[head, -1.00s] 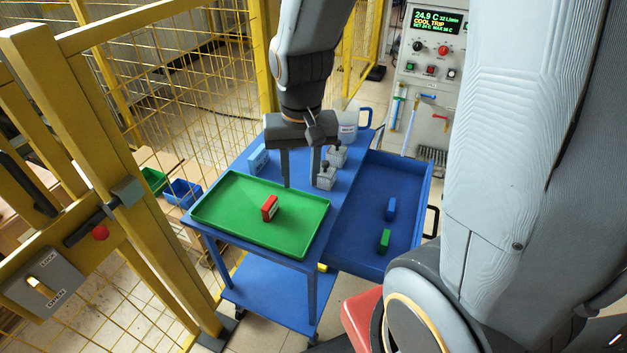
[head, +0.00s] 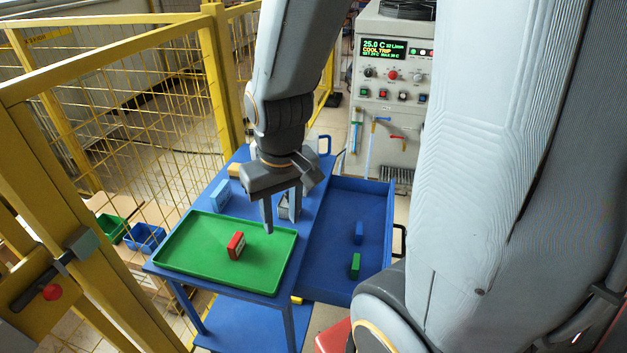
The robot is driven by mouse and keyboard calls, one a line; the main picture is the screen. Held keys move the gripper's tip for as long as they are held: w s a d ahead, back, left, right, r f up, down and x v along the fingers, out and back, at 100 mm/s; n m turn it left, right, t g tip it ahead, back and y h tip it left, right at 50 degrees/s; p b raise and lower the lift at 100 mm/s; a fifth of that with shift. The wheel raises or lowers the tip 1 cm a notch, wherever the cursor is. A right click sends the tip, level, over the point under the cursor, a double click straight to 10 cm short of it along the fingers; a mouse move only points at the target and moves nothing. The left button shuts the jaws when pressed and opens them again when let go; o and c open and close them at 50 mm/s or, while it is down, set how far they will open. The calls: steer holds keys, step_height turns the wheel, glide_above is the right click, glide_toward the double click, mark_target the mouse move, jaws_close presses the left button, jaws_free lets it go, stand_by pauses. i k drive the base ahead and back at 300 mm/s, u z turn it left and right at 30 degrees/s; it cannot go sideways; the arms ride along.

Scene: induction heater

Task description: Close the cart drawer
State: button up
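The blue cart (head: 151,267) stands in the middle of the head view. Its blue drawer (head: 322,265) is pulled out to the right. A blue block (head: 359,232) and a green block (head: 355,266) lie in the drawer. The drawer's dark handle (head: 401,241) shows on its right side, partly behind my arm. My gripper (head: 283,220) points down over the cart top, near the green tray's far right corner. Its two fingers are apart, with a small grey object visible beside or behind them. I see nothing clearly held.
A green tray (head: 190,262) with a red block (head: 236,245) sits on the cart top. A light blue block (head: 220,194) stands behind it. Yellow mesh fencing (head: 150,120) closes the left side. The heater cabinet (head: 395,110) stands behind, right. A red object (head: 333,338) is low in front.

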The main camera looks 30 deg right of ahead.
mark_target(324, 276)
steer(key=z, duration=0.05)
steer(key=k, duration=0.5)
steer(key=u, duration=1.15)
steer(key=k, duration=0.9)
steer(key=z, duration=1.65)
steer(key=i, duration=0.5)
steer(key=u, duration=0.05)
steer(key=k, duration=0.5)
steer(key=z, duration=0.5)
steer(key=i, duration=0.7)
steer(key=u, duration=0.15)
